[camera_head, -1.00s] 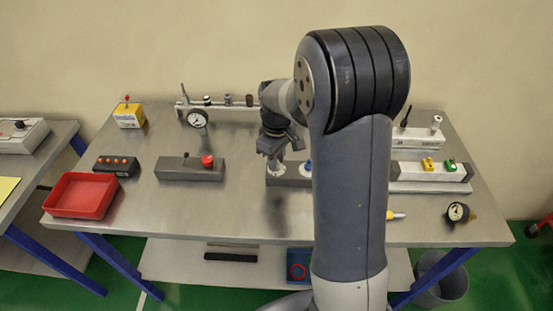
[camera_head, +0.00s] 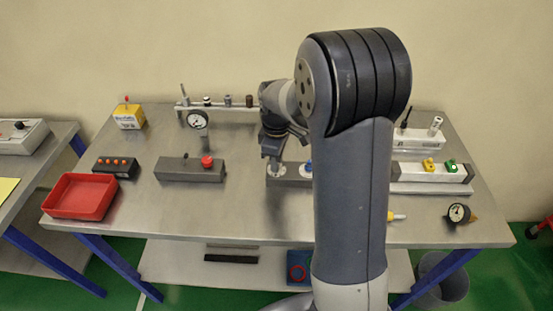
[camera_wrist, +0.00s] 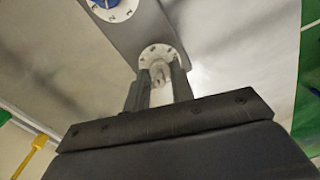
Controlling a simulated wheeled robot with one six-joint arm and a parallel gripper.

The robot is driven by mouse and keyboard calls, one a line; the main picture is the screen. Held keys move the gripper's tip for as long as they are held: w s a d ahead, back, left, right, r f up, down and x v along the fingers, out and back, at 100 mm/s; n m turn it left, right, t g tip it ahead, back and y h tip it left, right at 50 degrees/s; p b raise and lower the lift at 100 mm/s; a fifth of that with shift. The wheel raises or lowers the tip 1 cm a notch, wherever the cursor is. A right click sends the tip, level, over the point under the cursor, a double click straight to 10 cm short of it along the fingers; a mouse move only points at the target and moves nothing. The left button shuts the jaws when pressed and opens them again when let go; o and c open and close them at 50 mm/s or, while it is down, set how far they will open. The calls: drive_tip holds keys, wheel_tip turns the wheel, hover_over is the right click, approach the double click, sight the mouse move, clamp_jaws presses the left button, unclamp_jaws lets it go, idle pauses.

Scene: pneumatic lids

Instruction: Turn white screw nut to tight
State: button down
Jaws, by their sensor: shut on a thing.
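The white screw nut (camera_wrist: 162,94) stands between the two fingers of my gripper (camera_wrist: 158,84) in the wrist view. My gripper is shut on it, one finger on each side. A white round dial with markings (camera_wrist: 160,52) lies around the nut on a grey block (camera_wrist: 150,25). In the head view my gripper (camera_head: 274,165) points down at the left end of the grey block (camera_head: 292,182). The nut itself is too small and covered to make out there. A blue knob (camera_head: 308,167) on the same block is beside my arm and also shows in the wrist view (camera_wrist: 108,4).
A grey block with a red knob (camera_head: 207,161) stands left of my gripper. A red tray (camera_head: 82,196) lies at the table's left. A rail with a gauge (camera_head: 197,119) is behind. White units with yellow and green parts (camera_head: 429,170) stand to the right.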

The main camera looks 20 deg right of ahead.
drive_tip(key=shift+r, duration=0.1)
drive_tip(key=c, duration=1.2)
unclamp_jaws()
wheel_tip(320, 180, up, 11)
drive_tip(key=shift+b, duration=0.35)
drive_tip(key=shift+f, duration=0.2)
wheel_tip(320, 180, down, 11)
drive_tip(key=shift+r+p, duration=0.1)
drive_tip(key=shift+p, duration=0.3)
drive_tip(key=shift+m, duration=0.3)
